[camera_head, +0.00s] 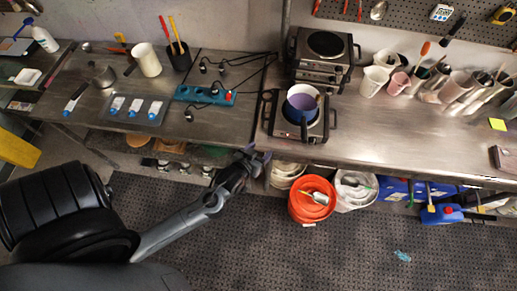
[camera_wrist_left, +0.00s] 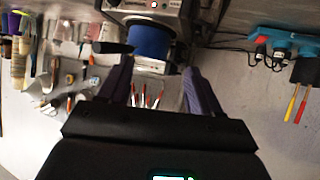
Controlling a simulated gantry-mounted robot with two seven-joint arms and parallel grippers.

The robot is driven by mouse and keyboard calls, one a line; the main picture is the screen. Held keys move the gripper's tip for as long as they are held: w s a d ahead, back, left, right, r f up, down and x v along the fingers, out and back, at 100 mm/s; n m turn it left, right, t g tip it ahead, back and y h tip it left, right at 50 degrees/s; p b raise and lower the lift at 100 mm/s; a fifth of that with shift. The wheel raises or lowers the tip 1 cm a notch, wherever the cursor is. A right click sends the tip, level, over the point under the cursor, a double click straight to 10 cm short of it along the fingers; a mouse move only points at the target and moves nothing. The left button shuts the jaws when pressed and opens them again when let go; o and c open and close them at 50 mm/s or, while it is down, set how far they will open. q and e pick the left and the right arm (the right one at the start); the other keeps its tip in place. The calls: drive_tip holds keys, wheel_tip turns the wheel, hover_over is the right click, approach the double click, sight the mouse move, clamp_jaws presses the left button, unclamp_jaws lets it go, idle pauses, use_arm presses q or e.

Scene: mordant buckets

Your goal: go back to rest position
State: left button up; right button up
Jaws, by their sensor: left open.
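My left gripper (camera_head: 255,158) is open and empty in the head view, in front of the metal bench's front edge and to the left of the orange bucket. In the left wrist view its two purple fingers (camera_wrist_left: 158,85) are spread apart with nothing between them. A blue pot (camera_head: 302,103) sits on the lower hot plate; it also shows beyond the fingers in the left wrist view (camera_wrist_left: 150,40). The gripper is apart from the pot. My right gripper is not in view.
An orange bucket (camera_head: 312,198) and a white bucket (camera_head: 355,190) stand below the metal bench (camera_head: 395,135). A second hot plate (camera_head: 325,45) stands behind the first. A blue power strip (camera_head: 205,96) lies on the bench.

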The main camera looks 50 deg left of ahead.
use_arm(q)
drive_tip(key=s+d+r+m+g+h+p, duration=0.2)
drive_tip(key=s+d+r+m+h+p, duration=0.25)
drive_tip(key=r, duration=0.45)
drive_tip(key=s+d+m+g, duration=0.1)
drive_tip(key=s+d+g, duration=0.1)
drive_tip(key=s+g, duration=0.1)
drive_tip(key=s+d+r+m+g, duration=0.1)
drive_tip(key=s+d+g, duration=0.1)
drive_tip(key=s, duration=0.4)
drive_tip(key=shift+s+d+r+g, duration=0.15)
drive_tip(key=shift+d+g, duration=0.05)
drive_tip(key=shift+g, duration=0.2)
